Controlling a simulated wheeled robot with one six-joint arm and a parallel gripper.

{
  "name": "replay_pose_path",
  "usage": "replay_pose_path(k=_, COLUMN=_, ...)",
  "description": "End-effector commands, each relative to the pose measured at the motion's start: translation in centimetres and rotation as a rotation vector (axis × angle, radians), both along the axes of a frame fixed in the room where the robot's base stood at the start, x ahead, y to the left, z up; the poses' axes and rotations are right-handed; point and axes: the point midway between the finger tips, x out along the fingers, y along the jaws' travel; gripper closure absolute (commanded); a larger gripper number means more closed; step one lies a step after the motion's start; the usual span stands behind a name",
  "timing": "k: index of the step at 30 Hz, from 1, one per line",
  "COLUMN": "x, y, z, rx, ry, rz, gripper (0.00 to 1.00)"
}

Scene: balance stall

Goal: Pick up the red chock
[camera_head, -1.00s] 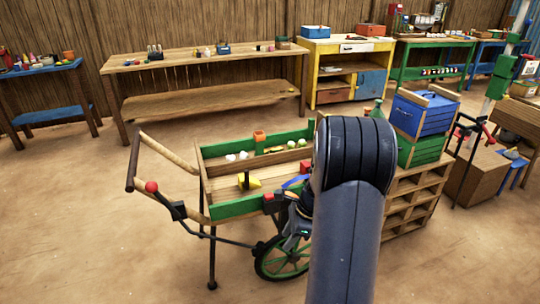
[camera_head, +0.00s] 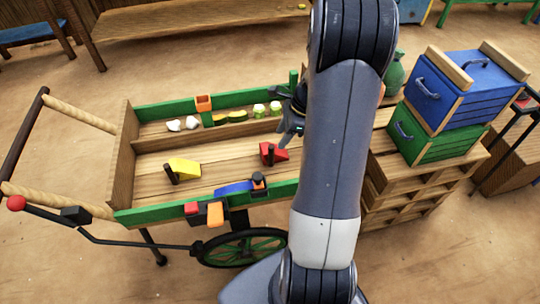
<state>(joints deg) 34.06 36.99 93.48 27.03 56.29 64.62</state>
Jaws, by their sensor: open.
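The red chock (camera_head: 276,152) lies on the wooden bed of the cart (camera_head: 145,151), toward its right end. My arm hides part of the gripper and the right end of the cart. I cannot tell whether the fingers touch the chock.
A yellow chock (camera_head: 184,167) lies left on the cart bed. A blue piece (camera_head: 234,188) lies by the green front rail. Whitish and green items sit in the back strip beside an orange block (camera_head: 203,103). Blue (camera_head: 462,88) and green (camera_head: 436,137) crates stand right on a wooden rack.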

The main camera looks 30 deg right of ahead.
Motion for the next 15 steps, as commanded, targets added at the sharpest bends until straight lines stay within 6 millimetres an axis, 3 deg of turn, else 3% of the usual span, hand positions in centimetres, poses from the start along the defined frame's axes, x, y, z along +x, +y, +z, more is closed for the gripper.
replay_pose_path(k=9, x=0.7, y=1.6, z=-4.0, rx=0.002, ry=0.003, rz=0.002, gripper=0.55)
replay_pose_path(k=15, x=1.0, y=2.0, z=-5.3, rx=0.000, ry=0.001, rz=0.000, gripper=0.55)
